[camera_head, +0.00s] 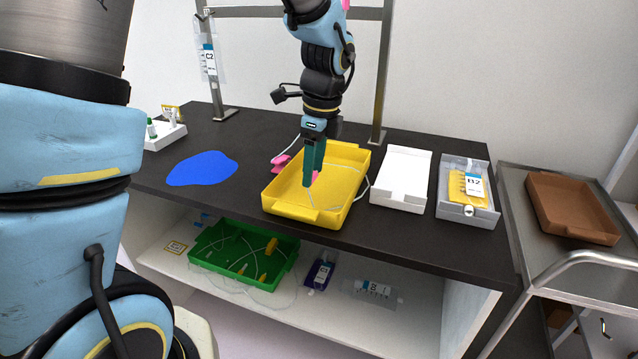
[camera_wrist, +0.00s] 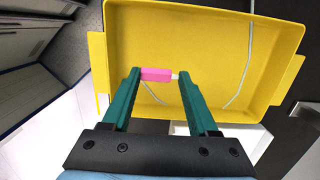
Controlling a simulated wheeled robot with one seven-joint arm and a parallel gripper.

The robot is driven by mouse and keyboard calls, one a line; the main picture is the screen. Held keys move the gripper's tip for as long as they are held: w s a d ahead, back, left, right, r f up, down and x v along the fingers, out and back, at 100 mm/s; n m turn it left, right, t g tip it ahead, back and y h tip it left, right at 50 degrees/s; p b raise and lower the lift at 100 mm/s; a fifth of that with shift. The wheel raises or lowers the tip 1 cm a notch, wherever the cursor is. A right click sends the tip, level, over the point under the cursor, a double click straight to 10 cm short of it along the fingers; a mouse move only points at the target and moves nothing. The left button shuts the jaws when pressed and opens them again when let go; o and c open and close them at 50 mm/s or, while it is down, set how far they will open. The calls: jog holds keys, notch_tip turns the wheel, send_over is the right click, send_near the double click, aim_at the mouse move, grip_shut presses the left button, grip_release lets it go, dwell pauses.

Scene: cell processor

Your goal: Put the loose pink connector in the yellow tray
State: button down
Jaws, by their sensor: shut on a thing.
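The yellow tray (camera_head: 285,211) stands near the front edge of the dark bench. My gripper (camera_head: 309,184) points down inside the tray's outline. It is shut on a small pink connector (camera_head: 315,176), partly hidden by the fingers. In the wrist view my gripper (camera_wrist: 160,76) has the pink connector (camera_wrist: 156,74) lying crosswise between its green fingertips, with a pale tip toward the right finger. The yellow tray (camera_wrist: 200,40) fills the background there. A thin white cable runs in the tray. I cannot tell whether the connector touches the tray floor.
Another pink piece (camera_head: 281,161) lies left of the tray. A white tray (camera_head: 402,193) and a grey tray (camera_head: 468,212) stand to the right. A blue patch (camera_head: 202,169) lies left. A green tray (camera_head: 252,277) is on the shelf below. Metal posts (camera_head: 383,85) rise behind.

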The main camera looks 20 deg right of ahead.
aim_at(315, 175)
jog(key=shift+f+p, duration=0.35)
jog(key=shift+f, duration=2)
jog(key=shift+f, duration=0.1)
jog(key=shift+c, duration=0.8)
grip_release()
notch_tip(315, 175, up, 12)
jog(key=b, duration=0.1)
jog(key=shift+s+d, duration=0.45)
jog(key=a+f+n, duration=0.3)
jog(key=a+n, duration=0.9)
jog(key=a, duration=0.2)
jog(key=a+f+n+h, duration=0.1)
jog(key=a+f+n, duration=0.3)
jog(key=a+n, duration=0.9)
jog(key=shift+s+a+f+n+t, duration=0.3)
jog(key=shift+s+a, duration=0.1)
jog(key=shift+a, duration=0.65)
